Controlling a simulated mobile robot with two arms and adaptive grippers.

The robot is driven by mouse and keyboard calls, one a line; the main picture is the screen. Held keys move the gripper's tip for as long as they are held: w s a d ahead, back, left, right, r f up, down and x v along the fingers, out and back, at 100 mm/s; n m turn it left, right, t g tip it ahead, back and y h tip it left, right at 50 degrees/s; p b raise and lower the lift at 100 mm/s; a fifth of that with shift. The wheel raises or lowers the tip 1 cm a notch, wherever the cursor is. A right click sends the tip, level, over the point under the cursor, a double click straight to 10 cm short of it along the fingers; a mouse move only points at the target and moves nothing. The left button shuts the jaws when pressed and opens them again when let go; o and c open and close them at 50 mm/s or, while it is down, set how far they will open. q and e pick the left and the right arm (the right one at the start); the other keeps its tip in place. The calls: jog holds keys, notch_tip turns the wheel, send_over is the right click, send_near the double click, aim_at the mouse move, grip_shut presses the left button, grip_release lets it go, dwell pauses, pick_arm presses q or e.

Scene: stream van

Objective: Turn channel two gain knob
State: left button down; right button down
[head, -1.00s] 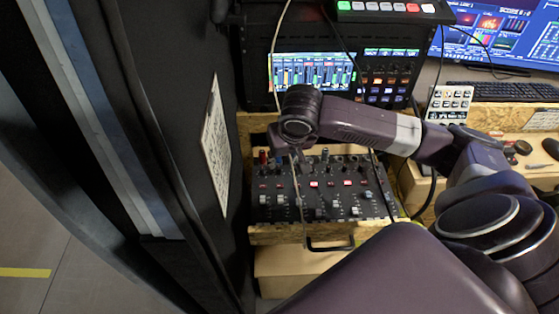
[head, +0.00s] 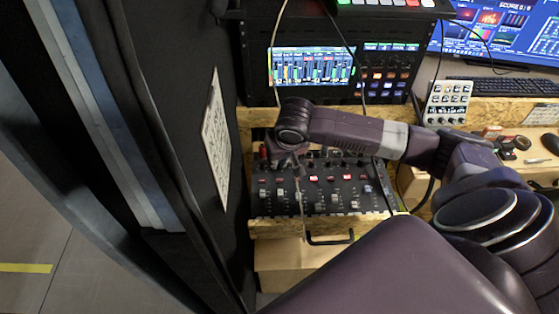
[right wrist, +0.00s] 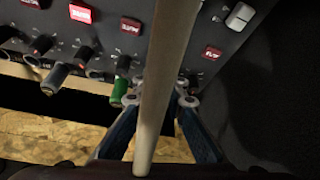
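The black mixer panel (head: 340,207) sits on a chipboard shelf and carries rows of knobs, lit buttons and faders. My right gripper (head: 287,165) points down at the back left part of the panel, beside a red knob (head: 263,153). In the right wrist view its two blue fingers (right wrist: 164,100) reach the knob row. A green knob (right wrist: 119,92) stands just left of them, and a grey knob (right wrist: 55,79) is further left. A pale cable (right wrist: 165,80) crosses in front and hides the gap between the fingertips. I cannot tell whether they touch a knob. My left gripper is out of view.
A mixer unit with a lit screen (head: 312,65) stands behind the panel. A dark wall with a white sheet (head: 216,140) is close on the left. A black handle (head: 330,240) sticks out below the panel. A keyboard (head: 505,86) lies at the right.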

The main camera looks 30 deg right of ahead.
jog(key=shift+r, duration=0.1)
jog(key=shift+r+n+p, duration=0.1)
jog(key=shift+n+p, duration=0.2)
jog(key=shift+p, duration=0.25)
jog(key=n+y+p, duration=0.1)
jog(key=n+p, duration=0.2)
jog(key=p, duration=0.1)
jog(key=shift+s+d+r+p, duration=0.1)
jog(key=shift+d+p, duration=0.05)
jog(key=shift+p, duration=0.2)
jog(key=shift+n+y+p, duration=0.6)
jog(key=shift+n+p, duration=0.3)
jog(key=shift+n, duration=0.1)
jog(key=shift+f+n+p, duration=0.2)
jog(key=shift+n+p, duration=0.25)
jog(key=shift+n, duration=0.25)
jog(key=shift+y, duration=0.3)
jog(key=c, duration=2)
grip_release()
jog(key=shift+o, duration=0.2)
